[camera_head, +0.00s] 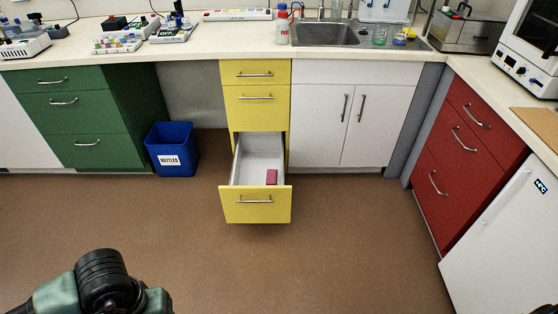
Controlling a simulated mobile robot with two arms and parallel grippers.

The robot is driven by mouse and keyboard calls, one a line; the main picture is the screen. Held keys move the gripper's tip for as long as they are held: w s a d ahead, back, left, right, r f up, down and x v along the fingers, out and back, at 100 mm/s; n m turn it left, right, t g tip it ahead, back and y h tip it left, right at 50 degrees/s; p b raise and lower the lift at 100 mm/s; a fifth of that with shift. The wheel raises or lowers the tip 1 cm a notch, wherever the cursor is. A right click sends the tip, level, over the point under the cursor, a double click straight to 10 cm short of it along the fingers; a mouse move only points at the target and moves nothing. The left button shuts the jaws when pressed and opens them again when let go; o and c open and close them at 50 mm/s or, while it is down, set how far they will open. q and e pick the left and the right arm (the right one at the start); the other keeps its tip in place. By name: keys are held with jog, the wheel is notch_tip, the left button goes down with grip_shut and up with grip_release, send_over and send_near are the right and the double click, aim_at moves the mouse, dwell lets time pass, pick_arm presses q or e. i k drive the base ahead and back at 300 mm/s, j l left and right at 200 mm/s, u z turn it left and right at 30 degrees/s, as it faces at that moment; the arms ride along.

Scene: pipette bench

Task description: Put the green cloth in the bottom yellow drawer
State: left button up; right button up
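The bottom yellow drawer (254,207) is pulled out from the yellow drawer unit below the bench. Its pale inside is visible, and a small red block-like item (271,177) lies in it near the front. I cannot make out a green cloth anywhere in this view. Part of my own arm shows at the lower left, but no gripper fingers are visible. Neither my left gripper nor my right gripper is in view.
The upper yellow drawers (254,97) are shut. A blue bin (172,149) stands left of them, beside green drawers (84,118). White doors (349,115) and red drawers (452,165) are to the right. The brown floor (330,250) in front is clear.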

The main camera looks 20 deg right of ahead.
aim_at(256, 176)
jog(key=i+z, duration=0.25)
jog(key=i, duration=0.2)
jog(key=i+j+z, duration=0.3)
jog(key=i, duration=0.15)
jog(key=i+j+z, duration=0.1)
jog(key=i+z, duration=0.15)
jog(key=i, duration=0.2)
jog(key=i+j+z, duration=0.25)
jog(key=i+j, duration=0.1)
jog(key=i, duration=0.1)
